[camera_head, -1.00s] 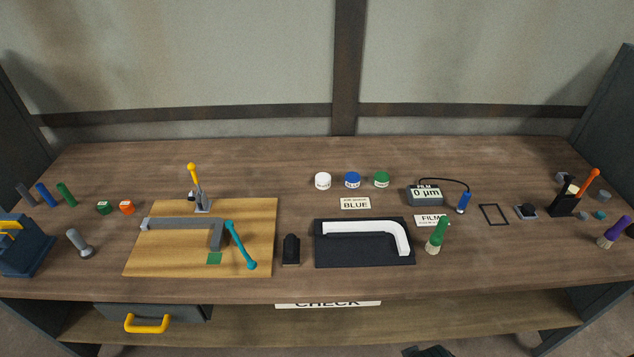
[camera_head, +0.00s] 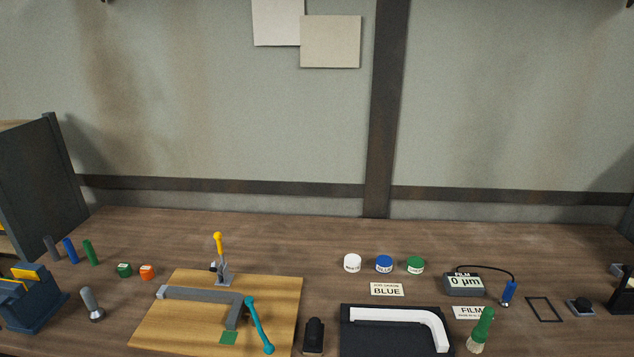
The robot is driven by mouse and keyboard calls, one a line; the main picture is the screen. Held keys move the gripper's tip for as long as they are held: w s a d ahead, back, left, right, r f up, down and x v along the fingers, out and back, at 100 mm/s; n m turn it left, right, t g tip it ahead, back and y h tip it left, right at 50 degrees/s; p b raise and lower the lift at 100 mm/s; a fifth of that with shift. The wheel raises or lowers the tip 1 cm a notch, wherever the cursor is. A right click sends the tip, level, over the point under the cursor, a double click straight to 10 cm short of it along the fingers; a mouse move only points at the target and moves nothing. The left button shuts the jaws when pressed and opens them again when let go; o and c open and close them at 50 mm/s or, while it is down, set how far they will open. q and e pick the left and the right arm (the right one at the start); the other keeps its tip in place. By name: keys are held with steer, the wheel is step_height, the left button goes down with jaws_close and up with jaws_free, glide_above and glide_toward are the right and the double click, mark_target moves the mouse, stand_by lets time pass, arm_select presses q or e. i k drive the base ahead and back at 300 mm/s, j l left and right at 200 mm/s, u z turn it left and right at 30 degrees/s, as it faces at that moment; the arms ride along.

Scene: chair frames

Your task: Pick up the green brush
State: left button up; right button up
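The green brush (camera_head: 483,328) stands with its pale bristles down and its green handle up, tilted slightly right. It is at the lower right of the workbench, just right of the black mat with the white bent bar and in front of the FILM card. Nothing is touching its handle. Neither of my grippers shows in the head view.
A black mat (camera_head: 349,343) bearing a white bent bar (camera_head: 400,317) lies left of the brush. The FILM meter (camera_head: 464,284) and its blue probe (camera_head: 508,292) are behind it. A wooden board (camera_head: 283,291) with a clamp is further left. A black frame (camera_head: 543,309) lies to the right.

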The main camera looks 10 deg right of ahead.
mark_target(476, 342)
steer(key=z, duration=1.3)
